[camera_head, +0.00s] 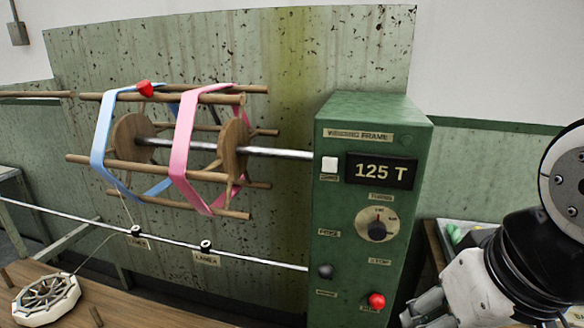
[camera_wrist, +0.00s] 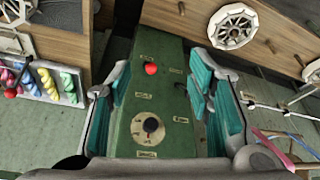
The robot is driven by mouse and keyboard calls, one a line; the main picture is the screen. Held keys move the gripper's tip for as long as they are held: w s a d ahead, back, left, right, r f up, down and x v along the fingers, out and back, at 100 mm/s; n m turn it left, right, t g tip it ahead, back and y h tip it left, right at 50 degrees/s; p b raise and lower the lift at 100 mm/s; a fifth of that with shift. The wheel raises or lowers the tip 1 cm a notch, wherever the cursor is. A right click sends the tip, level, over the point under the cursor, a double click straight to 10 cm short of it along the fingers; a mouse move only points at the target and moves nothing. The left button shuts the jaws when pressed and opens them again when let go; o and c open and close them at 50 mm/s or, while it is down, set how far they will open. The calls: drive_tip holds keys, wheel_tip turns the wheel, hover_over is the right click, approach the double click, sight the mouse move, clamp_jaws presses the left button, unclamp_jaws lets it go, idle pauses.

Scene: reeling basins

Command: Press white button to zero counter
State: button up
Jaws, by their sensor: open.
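In the wrist view I see the box's red button (camera_wrist: 151,69) and dial (camera_wrist: 152,125), with the box the other way up. The white button does not show there. My gripper (camera_wrist: 158,92) is open and empty, its teal-padded fingers spread with the box front in view between them. In the head view, my gripper (camera_head: 428,312) is low at the right, partly cut off, right of the box.
A wooden reel (camera_head: 130,145) with blue and pink bands turns on a metal shaft left of the box. A thin rail (camera_head: 180,242) with guides runs below it. A tray of coloured skeins (camera_wrist: 48,82) lies beside the box. A round white basin (camera_head: 45,300) sits on the bench.

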drive_tip(key=shift+c, duration=0.6)
clamp_jaws()
idle(0.8)
